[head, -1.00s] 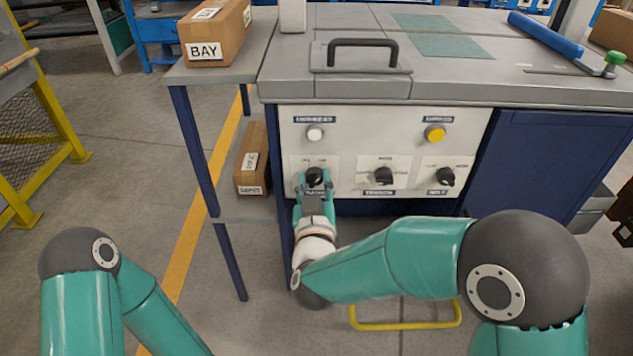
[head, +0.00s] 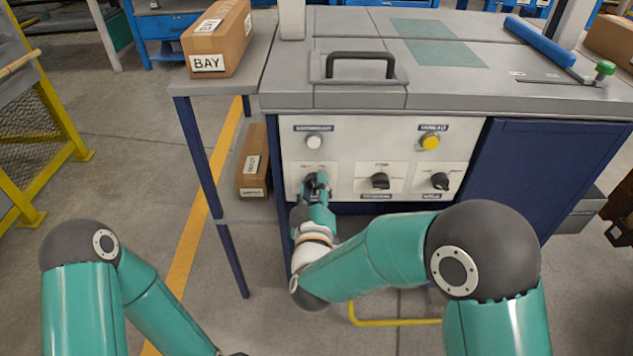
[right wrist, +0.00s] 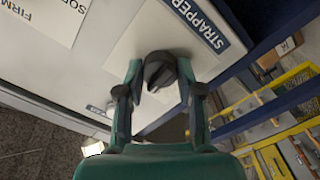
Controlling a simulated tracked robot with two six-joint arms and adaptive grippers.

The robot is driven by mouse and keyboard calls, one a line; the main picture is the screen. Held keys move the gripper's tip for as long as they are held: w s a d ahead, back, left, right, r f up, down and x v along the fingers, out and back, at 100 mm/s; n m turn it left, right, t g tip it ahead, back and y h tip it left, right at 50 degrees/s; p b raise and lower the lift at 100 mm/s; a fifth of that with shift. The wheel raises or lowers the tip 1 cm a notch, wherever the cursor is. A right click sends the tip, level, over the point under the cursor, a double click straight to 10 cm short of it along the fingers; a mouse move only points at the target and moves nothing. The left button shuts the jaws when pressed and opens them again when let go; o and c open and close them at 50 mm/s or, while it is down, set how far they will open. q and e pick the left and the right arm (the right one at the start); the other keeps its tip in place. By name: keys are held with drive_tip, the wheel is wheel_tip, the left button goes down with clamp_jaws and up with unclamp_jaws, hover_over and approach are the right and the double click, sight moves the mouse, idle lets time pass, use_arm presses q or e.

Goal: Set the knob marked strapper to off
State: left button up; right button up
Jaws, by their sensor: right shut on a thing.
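The strapper knob (head: 309,182) is a black rotary knob at the lower left of the white control panel. In the right wrist view, the knob (right wrist: 160,68) sits on a white plate, with a blue label (right wrist: 195,22) reading STRAPPER beside it. My right gripper (head: 318,183) reaches up to the panel and covers part of the knob and plate. In the right wrist view, the right gripper's fingers (right wrist: 160,88) stand on either side of the knob, shut on it. The plate's position markings are hidden or too small to read.
Two more black knobs, a middle one (head: 380,181) and a right one (head: 440,181), share the panel. Above are a white button (head: 314,142) and a yellow button (head: 430,143). A side shelf with boxes (head: 217,40) stands to the left.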

drive_tip(key=n+p, duration=0.1)
drive_tip(key=n, duration=0.2)
drive_tip(key=shift+a, duration=0.1)
drive_tip(key=shift+n+p, duration=0.55)
drive_tip(key=shift+n, duration=0.55)
drive_tip(key=shift+a, duration=0.15)
drive_tip(key=o, duration=1.1)
drive_tip(key=shift+f, duration=0.1)
drive_tip(key=shift+o, duration=0.2)
drive_tip(key=s, duration=0.7)
drive_tip(key=shift+s, duration=0.25)
